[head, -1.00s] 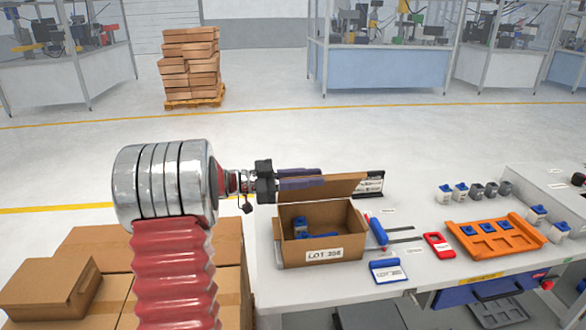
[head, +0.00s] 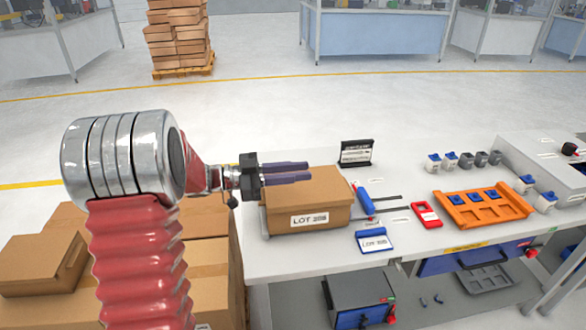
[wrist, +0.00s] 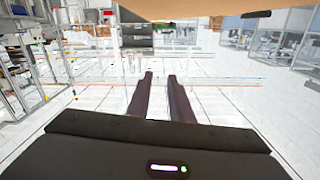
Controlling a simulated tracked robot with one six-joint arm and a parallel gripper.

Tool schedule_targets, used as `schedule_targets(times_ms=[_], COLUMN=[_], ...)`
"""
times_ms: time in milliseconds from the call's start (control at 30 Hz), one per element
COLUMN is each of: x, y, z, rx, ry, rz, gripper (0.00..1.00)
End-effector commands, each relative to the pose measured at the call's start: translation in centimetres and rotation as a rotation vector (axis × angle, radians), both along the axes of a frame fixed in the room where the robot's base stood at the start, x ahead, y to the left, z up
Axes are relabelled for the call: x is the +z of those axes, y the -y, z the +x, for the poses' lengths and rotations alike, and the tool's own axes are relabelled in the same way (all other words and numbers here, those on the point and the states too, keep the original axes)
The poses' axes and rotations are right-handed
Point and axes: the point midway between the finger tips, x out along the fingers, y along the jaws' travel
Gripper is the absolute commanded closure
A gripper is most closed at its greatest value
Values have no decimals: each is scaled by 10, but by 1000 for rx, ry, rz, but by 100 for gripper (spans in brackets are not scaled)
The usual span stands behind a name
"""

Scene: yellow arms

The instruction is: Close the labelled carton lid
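The brown carton (head: 282,219) with a "LOT" label (head: 310,219) on its front stands at the left end of the table. Its lid (head: 305,190) lies down over the top, and the inside is hidden. I cannot tell whether it sits fully flush. My gripper (head: 308,172) is at the lid's back left edge, its fingers pointing right. In the wrist view the two dark fingers (wrist: 160,77) are a little apart with nothing between them. A cardboard surface (wrist: 190,9) shows at the top there. Contact with the lid cannot be told.
A blue tape tool (head: 364,198), a blue-edged label card (head: 374,241), a red device (head: 426,214) and an orange tray (head: 459,211) lie right of the carton. A black sign (head: 356,152) stands behind. Stacked cartons (head: 45,257) are at the left.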

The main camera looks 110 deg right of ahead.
Motion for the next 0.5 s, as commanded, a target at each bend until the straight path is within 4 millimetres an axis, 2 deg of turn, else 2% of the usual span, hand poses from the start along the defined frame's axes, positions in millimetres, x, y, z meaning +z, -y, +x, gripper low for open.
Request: schedule_targets(times_ms=[133,500], x=[1,2], y=[-1,0], z=[-1,3], rx=[-2,-2], ry=[-1,-3], rz=[-1,-1], gripper=[70,70])
